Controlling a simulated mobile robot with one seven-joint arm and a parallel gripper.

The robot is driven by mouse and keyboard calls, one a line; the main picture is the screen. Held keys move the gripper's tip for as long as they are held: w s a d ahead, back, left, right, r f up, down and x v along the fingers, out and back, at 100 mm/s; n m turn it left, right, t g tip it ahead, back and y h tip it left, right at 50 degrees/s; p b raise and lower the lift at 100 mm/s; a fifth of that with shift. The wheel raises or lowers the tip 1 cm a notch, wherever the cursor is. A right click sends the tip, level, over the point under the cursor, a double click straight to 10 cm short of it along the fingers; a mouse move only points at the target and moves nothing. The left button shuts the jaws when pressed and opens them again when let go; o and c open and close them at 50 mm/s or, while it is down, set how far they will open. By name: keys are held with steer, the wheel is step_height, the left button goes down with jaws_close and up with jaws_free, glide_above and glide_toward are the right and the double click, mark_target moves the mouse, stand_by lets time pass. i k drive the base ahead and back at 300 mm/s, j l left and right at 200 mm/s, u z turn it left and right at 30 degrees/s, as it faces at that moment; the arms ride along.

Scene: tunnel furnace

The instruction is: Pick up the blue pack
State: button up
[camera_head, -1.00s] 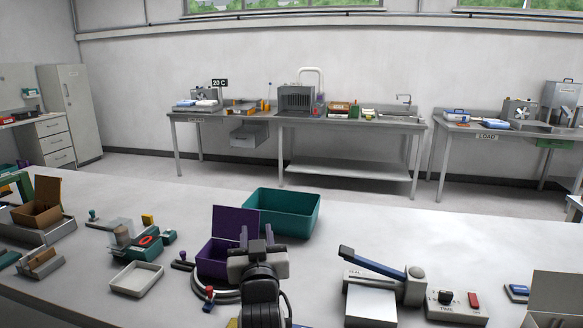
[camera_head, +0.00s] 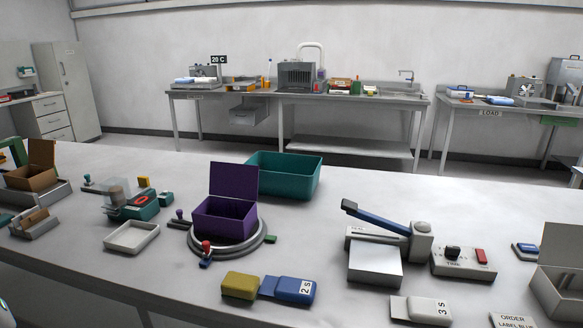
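A blue pack (camera_head: 296,290) with a white "2 S" label lies flat near the front edge of the near table, at the lower middle. A flatter blue-grey flap (camera_head: 268,287) extends from its left side, close to a yellow block (camera_head: 240,286). A smaller blue item (camera_head: 526,250) lies at the far right of the table; I cannot tell what it is. My gripper is not in view, so whether it is open or holds anything is hidden.
A purple open box (camera_head: 224,219) stands on a round grey base behind the blue pack, with a teal bin (camera_head: 284,178) beyond. A lever sealer (camera_head: 374,265), control box (camera_head: 464,263) and grey "3 S" pack (camera_head: 421,310) are to the right. A white tray (camera_head: 131,237) is left.

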mark_target(288, 289)
steer(key=l+u, duration=0.15)
steer(key=l, duration=0.35)
steer(key=k+l+u, duration=0.2)
steer(key=l, duration=0.35)
steer(key=l+u, duration=0.15)
steer(key=l, duration=0.35)
steer(key=k+l+u, duration=0.15)
steer(key=l, duration=0.35)
steer(key=i+l+u, duration=0.15)
steer(key=i+l, duration=0.25)
steer(key=i, duration=0.45)
